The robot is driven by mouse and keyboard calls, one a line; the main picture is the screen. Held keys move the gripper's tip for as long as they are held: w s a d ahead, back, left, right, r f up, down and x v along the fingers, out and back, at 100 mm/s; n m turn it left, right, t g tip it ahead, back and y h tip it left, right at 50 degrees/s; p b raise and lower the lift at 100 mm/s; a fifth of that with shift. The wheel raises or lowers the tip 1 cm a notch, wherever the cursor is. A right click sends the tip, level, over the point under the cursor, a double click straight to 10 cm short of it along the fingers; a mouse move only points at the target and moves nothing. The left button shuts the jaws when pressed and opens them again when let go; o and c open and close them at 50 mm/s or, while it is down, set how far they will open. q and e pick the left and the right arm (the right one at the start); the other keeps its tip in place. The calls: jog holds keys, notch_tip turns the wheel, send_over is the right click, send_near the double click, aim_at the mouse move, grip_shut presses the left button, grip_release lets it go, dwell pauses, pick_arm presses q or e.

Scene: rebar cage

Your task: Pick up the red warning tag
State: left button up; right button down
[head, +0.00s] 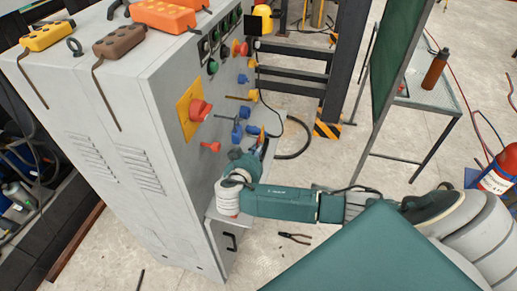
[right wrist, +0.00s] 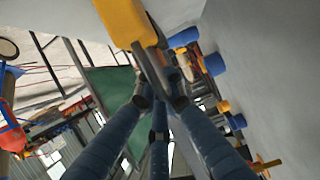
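I cannot make out a red warning tag in either view. My right gripper (head: 260,145) is beside the control face of the grey cabinet (head: 185,160). In the right wrist view its blue fingers (right wrist: 160,103) converge around the dark loop of a yellow padlock-like piece (right wrist: 125,22). The fingers look shut on that loop, and the yellow body sticks out beyond them. In the head view a small orange-yellow edge shows at the fingertips. My left gripper is not in view.
Knobs and switches stick out of the cabinet face, including a red knob on a yellow plate (head: 189,110). Yellow, brown and orange hooked pieces (head: 150,30) lie on top. Pliers (head: 295,238) lie on the floor. A green board (head: 398,50) and a small table (head: 435,95) stand behind.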

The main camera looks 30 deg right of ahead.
dwell(0.3)
jog(key=shift+r, duration=0.1)
jog(key=shift+r, duration=0.6)
jog(key=shift+s+d+r+b, duration=0.1)
jog(key=shift+r+b, duration=0.15)
jog(key=shift+r, duration=0.25)
jog(key=shift+s+d+r+b, duration=0.1)
jog(key=shift+r+b, duration=0.1)
jog(key=shift+r, duration=0.3)
jog(key=s+d+b, duration=0.2)
jog(key=s+d, duration=0.9)
jog(key=s, duration=0.2)
jog(key=shift+s+d, duration=0.15)
